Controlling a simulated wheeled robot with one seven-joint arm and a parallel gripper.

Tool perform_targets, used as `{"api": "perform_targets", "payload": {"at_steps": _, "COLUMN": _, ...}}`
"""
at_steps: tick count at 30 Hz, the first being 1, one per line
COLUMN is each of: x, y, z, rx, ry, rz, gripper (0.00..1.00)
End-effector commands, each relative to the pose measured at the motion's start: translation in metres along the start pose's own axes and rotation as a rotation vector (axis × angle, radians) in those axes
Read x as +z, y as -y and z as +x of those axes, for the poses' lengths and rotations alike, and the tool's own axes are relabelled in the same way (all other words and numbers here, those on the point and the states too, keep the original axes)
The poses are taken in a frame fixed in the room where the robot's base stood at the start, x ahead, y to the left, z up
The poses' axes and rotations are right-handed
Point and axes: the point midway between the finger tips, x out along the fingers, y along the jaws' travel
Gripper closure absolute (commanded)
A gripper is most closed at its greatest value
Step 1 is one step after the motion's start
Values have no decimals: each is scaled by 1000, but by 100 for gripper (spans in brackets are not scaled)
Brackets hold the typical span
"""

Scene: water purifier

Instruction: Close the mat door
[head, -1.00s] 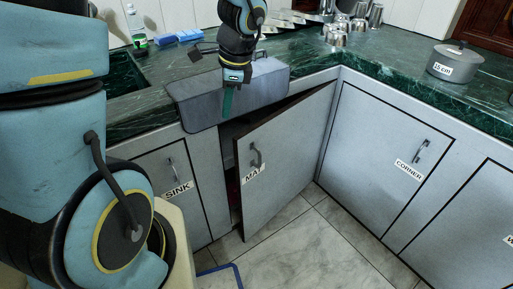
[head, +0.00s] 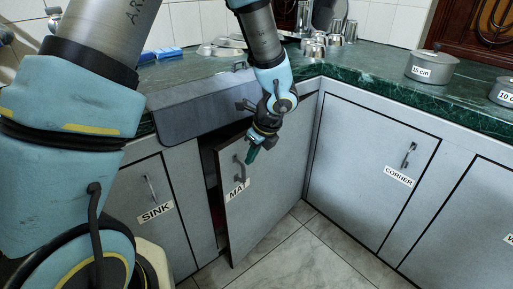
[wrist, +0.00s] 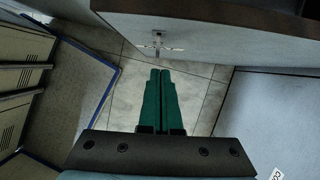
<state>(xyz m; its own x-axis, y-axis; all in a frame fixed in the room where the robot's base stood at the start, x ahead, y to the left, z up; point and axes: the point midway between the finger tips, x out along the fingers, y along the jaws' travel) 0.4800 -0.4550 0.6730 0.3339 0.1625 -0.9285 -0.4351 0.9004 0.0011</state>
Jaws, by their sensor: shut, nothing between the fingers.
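The mat door (head: 262,205) is a grey cabinet door labelled "MAT", standing ajar, with a dark gap along its left edge. Its handle (head: 239,172) is near its upper left. My gripper (head: 251,156) is shut and empty, pointing down in front of the upper part of the door, just right of the handle. In the wrist view my gripper's green fingers (wrist: 159,85) are together, with the door (wrist: 215,35) beyond them and its handle (wrist: 157,42) ahead of the tips. I cannot tell whether the fingers touch the door.
The sink door (head: 158,215) on the left and the corner door (head: 365,170) on the right are shut. A grey sink front (head: 190,112) juts out above. Metal cups and a pot (head: 431,68) stand on the green counter. The tiled floor (head: 300,250) in front is clear.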

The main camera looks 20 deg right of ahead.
Motion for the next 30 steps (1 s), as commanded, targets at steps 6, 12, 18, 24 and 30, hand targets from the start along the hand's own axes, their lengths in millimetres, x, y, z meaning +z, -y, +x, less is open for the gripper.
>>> {"api": "perform_targets", "payload": {"at_steps": 6, "x": 28, "y": 0, "z": 12, "rx": 0, "ry": -1, "rz": -3, "gripper": 100}}
{"api": "perform_targets", "payload": {"at_steps": 12, "x": 37, "y": 0, "z": 16, "rx": -1, "ry": -1, "rz": 0, "gripper": 100}}
{"api": "perform_targets", "payload": {"at_steps": 18, "x": 37, "y": 0, "z": 16, "rx": -1, "ry": -1, "rz": 0, "gripper": 100}}
{"api": "perform_targets", "payload": {"at_steps": 24, "x": 42, "y": 0, "z": 17, "rx": 0, "ry": -1, "rz": -2, "gripper": 100}}
{"api": "perform_targets", "payload": {"at_steps": 30, "x": 74, "y": 0, "z": 27, "rx": 2, "ry": 0, "rz": -5, "gripper": 100}}
